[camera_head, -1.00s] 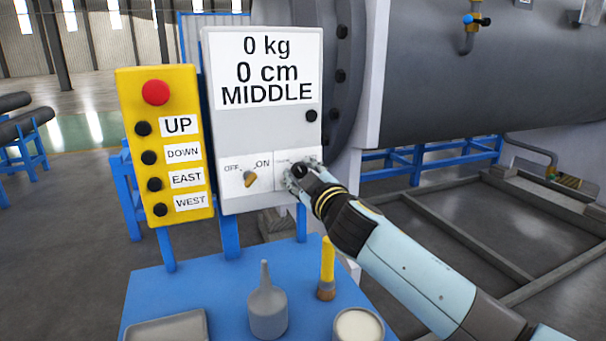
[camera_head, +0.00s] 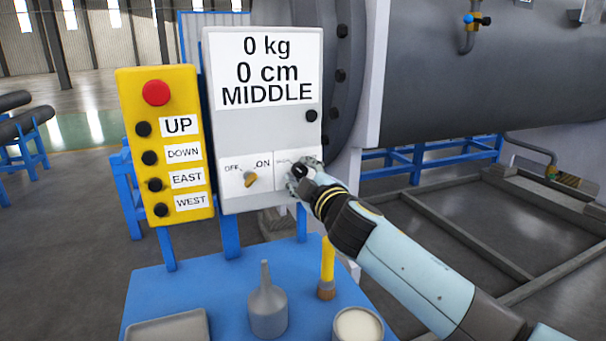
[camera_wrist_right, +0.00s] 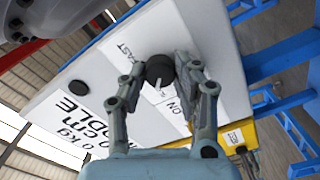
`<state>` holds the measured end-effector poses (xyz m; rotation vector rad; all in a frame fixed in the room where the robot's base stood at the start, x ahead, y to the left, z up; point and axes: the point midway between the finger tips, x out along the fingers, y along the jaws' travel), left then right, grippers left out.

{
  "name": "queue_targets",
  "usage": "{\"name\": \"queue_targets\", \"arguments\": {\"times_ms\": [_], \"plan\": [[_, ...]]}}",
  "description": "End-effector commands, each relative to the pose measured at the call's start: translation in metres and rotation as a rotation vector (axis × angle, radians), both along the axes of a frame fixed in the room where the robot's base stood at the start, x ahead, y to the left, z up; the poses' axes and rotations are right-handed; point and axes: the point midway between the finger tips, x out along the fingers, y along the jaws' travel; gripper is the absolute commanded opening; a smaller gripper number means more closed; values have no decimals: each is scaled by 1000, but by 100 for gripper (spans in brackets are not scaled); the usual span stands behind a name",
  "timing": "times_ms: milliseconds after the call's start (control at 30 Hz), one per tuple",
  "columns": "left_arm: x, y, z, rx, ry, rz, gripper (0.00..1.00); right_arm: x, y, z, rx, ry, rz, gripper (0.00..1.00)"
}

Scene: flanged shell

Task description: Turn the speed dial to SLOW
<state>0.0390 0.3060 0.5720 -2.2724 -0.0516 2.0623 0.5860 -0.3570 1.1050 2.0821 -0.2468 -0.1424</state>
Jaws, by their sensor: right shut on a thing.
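The speed dial (camera_wrist_right: 159,71) is a small black knob with a light pointer mark, on a white label panel of the grey control box (camera_head: 226,130). The word FAST shows beside it in the wrist view; SLOW is not readable. The box's display (camera_head: 266,70) reads 0 kg, 0 cm, MIDDLE. My right gripper (camera_head: 299,174) is at the dial and mostly hides it in the head view. In the right wrist view my right gripper (camera_wrist_right: 160,68) has one finger on each side of the dial and is shut on it. My left gripper is not in view.
An orange OFF/ON switch (camera_head: 250,180) sits just left of the dial. A yellow pendant (camera_head: 183,130) with a red button and UP, DOWN, EAST, WEST buttons hangs further left. Below, a blue table (camera_head: 220,290) holds a grey oil can (camera_head: 267,308), a brush (camera_head: 327,270) and a tin (camera_head: 358,325).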

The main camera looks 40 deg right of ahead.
Motion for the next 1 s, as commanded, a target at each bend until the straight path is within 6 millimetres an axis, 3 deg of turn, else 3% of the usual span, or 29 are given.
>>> {"name": "queue_targets", "arguments": {"times_ms": [67, 100, 267, 533, 667, 1000], "plan": [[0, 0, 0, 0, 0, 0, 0, 0, 0, -2, 2, 3, 1, 0], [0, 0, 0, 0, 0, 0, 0, 0, 0, -2, 2, 3, 1, 31], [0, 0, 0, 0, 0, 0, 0, 0, 0, -1, 2, 2, 0, 52], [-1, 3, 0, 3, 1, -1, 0, -1, 0, -1, 1, 1, 0, 53], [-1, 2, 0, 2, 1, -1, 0, -12, 3, -2, 1, 1, 1, 53], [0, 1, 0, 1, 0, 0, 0, -83, 20, -2, 3, 4, 0, 53]]}}
